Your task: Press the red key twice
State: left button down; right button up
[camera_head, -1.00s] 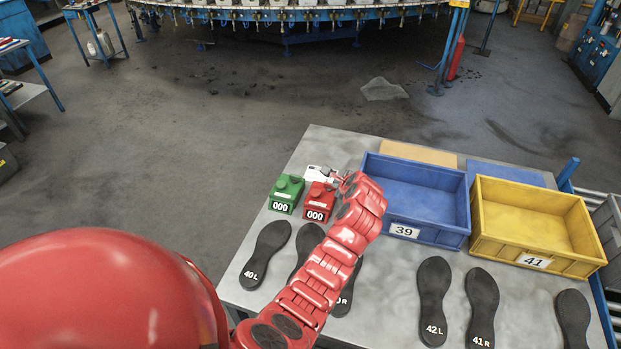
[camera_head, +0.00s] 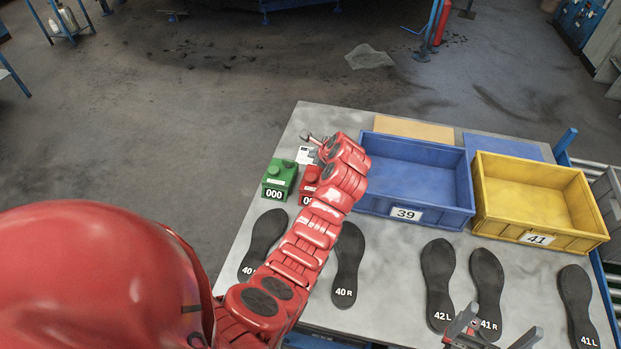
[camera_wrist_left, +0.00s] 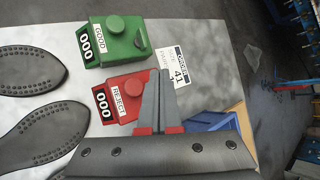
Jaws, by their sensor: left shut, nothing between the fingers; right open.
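The red counter (camera_head: 308,181) is partly hidden behind my left arm in the head view. In the left wrist view the red counter (camera_wrist_left: 117,82) shows a REJECT label, a round red key (camera_wrist_left: 131,88) and a display reading 000. The green counter (camera_head: 279,176) beside it has a GOOD label and reads 000 in the wrist view (camera_wrist_left: 122,42). My left gripper (camera_head: 309,138) is shut and empty; in the wrist view its fingertips (camera_wrist_left: 158,72) overlap the red counter's right side, near the key. Contact cannot be told. My right gripper (camera_head: 495,333) is open at the bottom edge.
A white card (camera_wrist_left: 174,66) lies behind the counters. A blue crate (camera_head: 418,181) and a yellow crate (camera_head: 540,200) stand to the right. Several black soles, such as 40 R (camera_head: 348,262) and 42 L (camera_head: 437,280), lie along the front of the grey table (camera_head: 395,290).

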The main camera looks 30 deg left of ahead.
pick_arm(q)
jog(key=b, duration=0.4)
send_over(313, 179)
notch_tip(313, 179, down, 5)
jog(key=shift+d+f, duration=0.1)
jog(key=shift+f, duration=1.05)
jog(key=shift+f, duration=0.1)
dwell(0.7)
jog(key=shift+f, duration=0.35)
